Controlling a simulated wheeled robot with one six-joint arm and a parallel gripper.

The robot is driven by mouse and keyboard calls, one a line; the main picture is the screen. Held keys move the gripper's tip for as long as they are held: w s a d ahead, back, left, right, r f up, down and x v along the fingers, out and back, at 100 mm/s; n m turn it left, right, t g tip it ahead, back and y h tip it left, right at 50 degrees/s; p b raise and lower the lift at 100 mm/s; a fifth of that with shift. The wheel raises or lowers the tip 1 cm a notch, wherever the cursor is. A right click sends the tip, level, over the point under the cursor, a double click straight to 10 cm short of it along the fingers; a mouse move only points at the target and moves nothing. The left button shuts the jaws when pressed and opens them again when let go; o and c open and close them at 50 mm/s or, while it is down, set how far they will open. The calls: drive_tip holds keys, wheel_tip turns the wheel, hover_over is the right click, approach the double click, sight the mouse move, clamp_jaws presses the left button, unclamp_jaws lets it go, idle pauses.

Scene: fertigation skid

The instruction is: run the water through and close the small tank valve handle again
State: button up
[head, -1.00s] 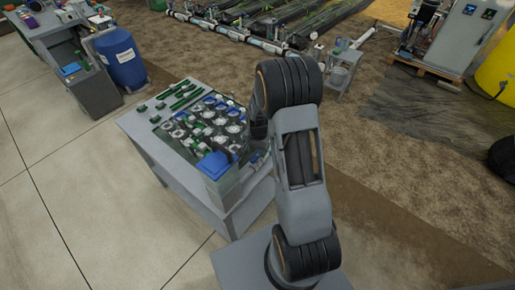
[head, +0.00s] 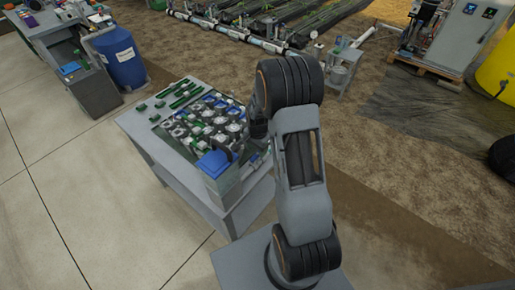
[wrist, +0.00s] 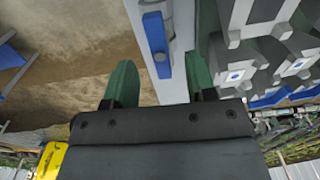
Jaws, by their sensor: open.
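In the wrist view, my gripper (wrist: 160,78) is open, with its two green fingers apart and nothing held between them. A blue lever (wrist: 155,42) with a hole near its lower end, which looks like the small tank valve handle, lies along a pale grey edge. In the picture it is between the two fingertips; I cannot tell whether they touch it. In the head view, a small tank with a blue top (head: 213,163) stands at the near corner of the grey table (head: 170,160). The valve handle cannot be made out there.
Grey and white fittings (wrist: 265,45) crowd the right of the wrist view, close to the right finger. In the head view, several fittings and green parts (head: 180,92) cover the tabletop. A blue barrel (head: 120,57) stands at back left. The concrete floor at left is clear.

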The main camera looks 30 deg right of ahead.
sight(257, 153)
drive_tip(key=shift+f+b, duration=1.7)
drive_tip(key=shift+f, duration=0.5)
drive_tip(key=c, duration=0.9)
drive_tip(key=m, duration=0.5)
drive_tip(key=shift+b, duration=0.35)
drive_tip(key=shift+c, duration=0.2)
drive_tip(key=m, duration=0.5)
drive_tip(key=shift+b, duration=0.3)
drive_tip(key=m, duration=0.9)
drive_tip(key=shift+m+b, duration=0.3)
drive_tip(key=shift+b, duration=0.1)
